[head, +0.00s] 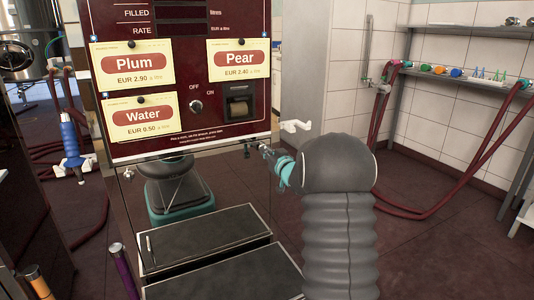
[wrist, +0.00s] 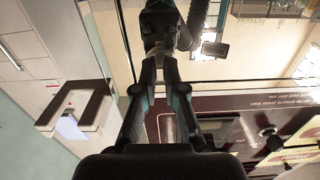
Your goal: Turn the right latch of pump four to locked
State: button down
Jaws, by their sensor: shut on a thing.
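The pump cabinet is a dark red panel (head: 215,110) with Plum, Pear and Water signs. My gripper (head: 263,150) is at the panel's lower right corner, mostly hidden behind my grey wrist in the head view. In the wrist view my gripper (wrist: 160,62) has its fingertips drawn close together on a dark fitting (wrist: 160,22). I cannot tell from its shape whether this fitting is the right latch, nor which way it is turned. No pump number is readable.
A pale bracket (head: 295,125) sticks out right of the panel, close to my wrist. Red hoses (head: 440,212) hang by the tiled wall at right. The floor between is clear.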

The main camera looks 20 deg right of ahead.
jog(key=c, duration=1.3)
grip_release()
jog(key=shift+o, duration=0.2)
jog(key=shift+s, duration=0.1)
jog(key=s, duration=1.1)
jog(key=shift+s+d, duration=0.2)
jog(key=shift+s, duration=0.2)
